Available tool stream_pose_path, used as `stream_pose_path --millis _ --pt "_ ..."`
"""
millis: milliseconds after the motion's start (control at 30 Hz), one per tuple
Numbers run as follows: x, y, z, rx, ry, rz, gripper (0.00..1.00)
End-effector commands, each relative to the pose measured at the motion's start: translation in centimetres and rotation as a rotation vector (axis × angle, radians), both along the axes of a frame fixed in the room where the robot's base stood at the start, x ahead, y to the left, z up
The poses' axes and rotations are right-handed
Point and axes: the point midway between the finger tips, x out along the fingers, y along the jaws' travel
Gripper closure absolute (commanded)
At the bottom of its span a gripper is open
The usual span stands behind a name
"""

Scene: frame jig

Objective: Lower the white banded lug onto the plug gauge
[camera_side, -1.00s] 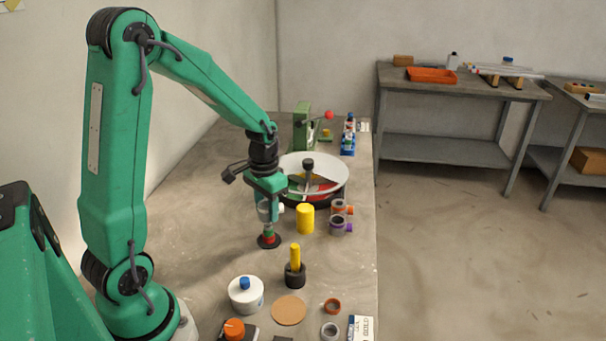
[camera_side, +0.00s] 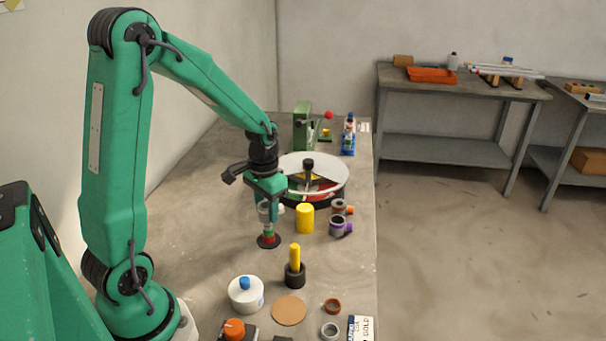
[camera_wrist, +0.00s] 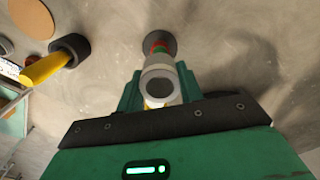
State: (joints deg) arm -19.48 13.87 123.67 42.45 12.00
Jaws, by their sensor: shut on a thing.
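The white banded lug (camera_wrist: 158,88) is held between my gripper's fingers, its round end with a dark opening facing the wrist camera. In the side view, my gripper (camera_side: 270,208) points down and is shut on the lug. The plug gauge (camera_side: 268,239) stands upright on the bench under it, with a dark round base and red and green bands. In the wrist view, the gauge (camera_wrist: 161,43) shows just beyond the lug. The fingers and lug hide the gauge's upper part, so I cannot tell whether the lug's hole is around it.
A round divided tray (camera_side: 335,172) is behind my gripper.

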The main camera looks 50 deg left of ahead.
Motion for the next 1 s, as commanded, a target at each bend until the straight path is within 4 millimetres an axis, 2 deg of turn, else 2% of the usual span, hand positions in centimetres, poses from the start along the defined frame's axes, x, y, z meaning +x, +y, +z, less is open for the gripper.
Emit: stream_pose_path --millis 1000 --pt "0.0 0.0 -1.7 0.0 0.001 0.0 0.87"
